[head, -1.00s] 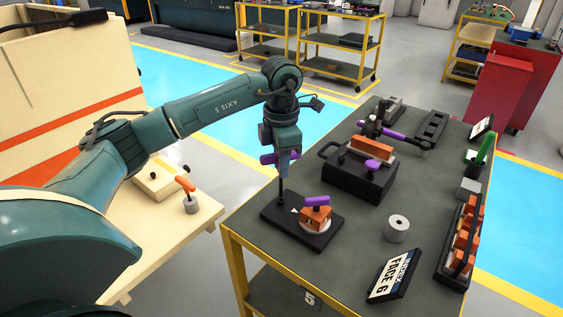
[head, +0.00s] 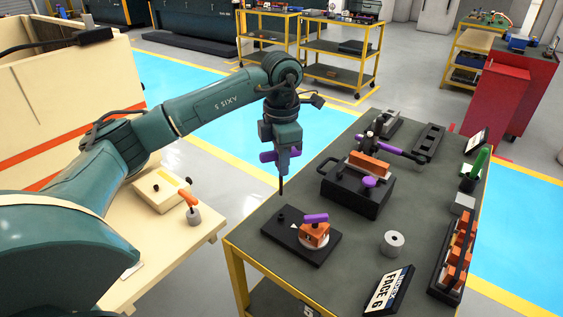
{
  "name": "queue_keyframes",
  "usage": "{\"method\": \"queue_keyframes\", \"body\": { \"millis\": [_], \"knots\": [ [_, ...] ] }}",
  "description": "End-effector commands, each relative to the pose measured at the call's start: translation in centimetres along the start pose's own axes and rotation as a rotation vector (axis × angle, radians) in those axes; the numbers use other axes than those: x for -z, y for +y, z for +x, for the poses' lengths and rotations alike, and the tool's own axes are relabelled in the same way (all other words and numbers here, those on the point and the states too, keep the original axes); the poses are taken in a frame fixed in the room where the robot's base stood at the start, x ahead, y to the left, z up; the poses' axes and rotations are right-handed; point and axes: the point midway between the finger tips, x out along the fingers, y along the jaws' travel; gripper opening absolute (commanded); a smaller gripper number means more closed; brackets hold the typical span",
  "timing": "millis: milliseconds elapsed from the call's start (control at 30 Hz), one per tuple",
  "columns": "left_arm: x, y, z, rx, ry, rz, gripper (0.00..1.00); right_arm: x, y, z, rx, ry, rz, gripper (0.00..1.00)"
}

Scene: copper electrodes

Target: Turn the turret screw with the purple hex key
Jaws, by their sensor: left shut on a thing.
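My left gripper (head: 282,164) points down above the left part of the near table and is shut on the purple hex key (head: 267,156). The key's purple handle shows at both sides of the fingers, and its dark shaft (head: 281,186) hangs straight down. The shaft's tip is above a small dark round knob (head: 282,216), likely the screw, on a black base plate (head: 272,232) and looks apart from it. An orange turret block (head: 314,234) with a purple handle (head: 316,218) sits on a pale disc on that plate. My right gripper is out of view.
A black box fixture (head: 352,190) with an orange block stands behind the plate. A grey metal ring (head: 393,243), a "FACE 6" sign (head: 387,291) and a rack of orange blocks (head: 455,255) lie right. A cream table (head: 160,240) stands left.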

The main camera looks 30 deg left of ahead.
Motion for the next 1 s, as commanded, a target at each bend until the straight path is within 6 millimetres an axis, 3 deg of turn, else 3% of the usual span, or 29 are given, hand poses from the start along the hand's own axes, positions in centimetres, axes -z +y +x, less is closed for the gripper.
{"method": "queue_keyframes", "body": {
  "millis": [33,533,1000],
  "knots": [
    [0.0,0.0,-1.0,0.0,-0.001,0.0,0.0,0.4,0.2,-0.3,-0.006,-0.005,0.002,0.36],
    [0.0,0.0,-5.7,0.0,-0.002,0.0,0.0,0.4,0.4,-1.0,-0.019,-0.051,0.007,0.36],
    [0.0,-0.1,-6.1,0.001,0.0,0.011,0.0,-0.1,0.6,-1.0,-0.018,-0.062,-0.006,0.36]
  ]
}}
